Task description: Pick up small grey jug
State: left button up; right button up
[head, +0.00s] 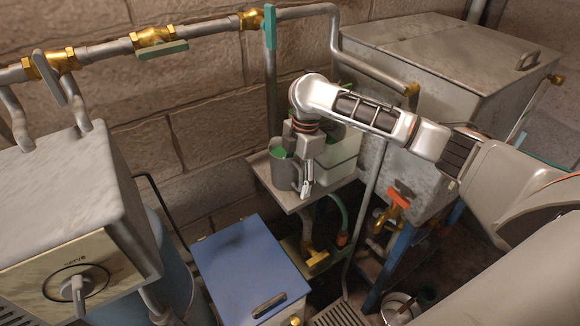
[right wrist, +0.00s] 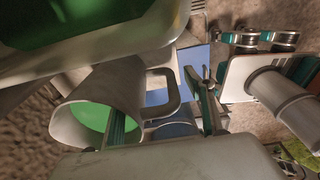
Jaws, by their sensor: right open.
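The small grey jug (head: 284,172) stands upright on a small metal shelf, with green inside its mouth. In the right wrist view the jug (right wrist: 68,122) shows its open mouth and a looped handle (right wrist: 176,92) on its right side. My right gripper (head: 307,186) points down at the jug's right side. In the right wrist view my right gripper (right wrist: 158,100) is open, one finger overlapping the jug's mouth and the other beyond the handle. Whether a finger touches the jug cannot be told. My left gripper is not in view.
The small shelf (head: 262,168) also bears a pale container (head: 338,150) right behind my gripper. A large metal tank stands at the right. Pipes with brass valves run along the brick wall. A blue-lidded box (head: 245,262) stands below the shelf, and a metal cabinet (head: 60,195) at left.

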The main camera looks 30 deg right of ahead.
jog(key=shift+w+a+f, duration=0.1)
jog(key=shift+f, duration=0.75)
jog(key=shift+r, duration=0.1)
jog(key=shift+c, duration=1.1)
grip_shut()
jog(key=shift+a, duration=0.1)
jog(key=shift+r, duration=0.15)
